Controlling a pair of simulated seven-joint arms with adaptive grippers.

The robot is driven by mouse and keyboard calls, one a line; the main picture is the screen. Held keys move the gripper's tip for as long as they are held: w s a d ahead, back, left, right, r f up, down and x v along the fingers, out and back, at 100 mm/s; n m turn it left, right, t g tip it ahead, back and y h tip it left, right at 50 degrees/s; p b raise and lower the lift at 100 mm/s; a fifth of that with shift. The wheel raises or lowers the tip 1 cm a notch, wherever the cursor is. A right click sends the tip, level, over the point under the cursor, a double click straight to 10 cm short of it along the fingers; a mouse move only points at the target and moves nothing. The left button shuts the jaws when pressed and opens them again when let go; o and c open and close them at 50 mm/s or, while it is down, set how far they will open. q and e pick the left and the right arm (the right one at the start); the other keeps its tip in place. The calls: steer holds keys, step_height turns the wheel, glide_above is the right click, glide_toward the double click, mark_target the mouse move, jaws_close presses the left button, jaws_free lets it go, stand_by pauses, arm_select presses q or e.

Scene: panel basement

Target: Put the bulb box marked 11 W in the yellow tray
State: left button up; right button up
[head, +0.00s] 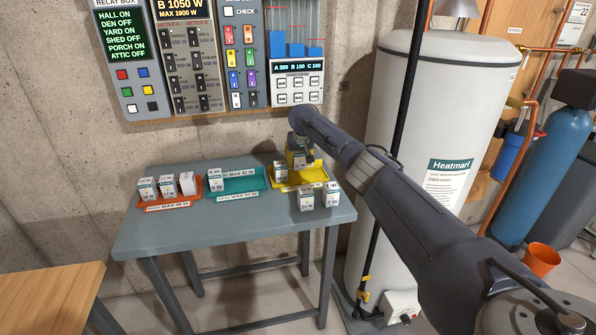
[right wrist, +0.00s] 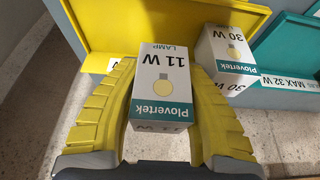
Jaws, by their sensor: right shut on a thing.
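The bulb box marked 11 W (right wrist: 160,85) is white, grey and teal with a bulb picture. In the right wrist view my right gripper (right wrist: 160,100) has its yellow fingers on both sides of it. The yellow tray (right wrist: 150,25) lies behind the box there, its label edge partly hidden. In the head view my right gripper (head: 298,155) is over the yellow tray (head: 318,174) on the grey table. I cannot tell whether the held box touches the tray. A 30 W box (right wrist: 228,60) stands beside it at the tray's teal-tray side. My left gripper is not in view.
Two bulb boxes stand on the table in front of the yellow tray, one left (head: 306,199) and one right (head: 333,196). A teal tray (head: 240,182) is left of it, and an orange tray (head: 170,205) with three boxes further left. The table's front (head: 230,230) is clear.

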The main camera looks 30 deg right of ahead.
mark_target(298, 176)
steer(key=shift+f, duration=2.2)
steer(key=shift+f, duration=0.15)
steer(key=o, duration=1.1)
steer(key=shift+o, duration=0.2)
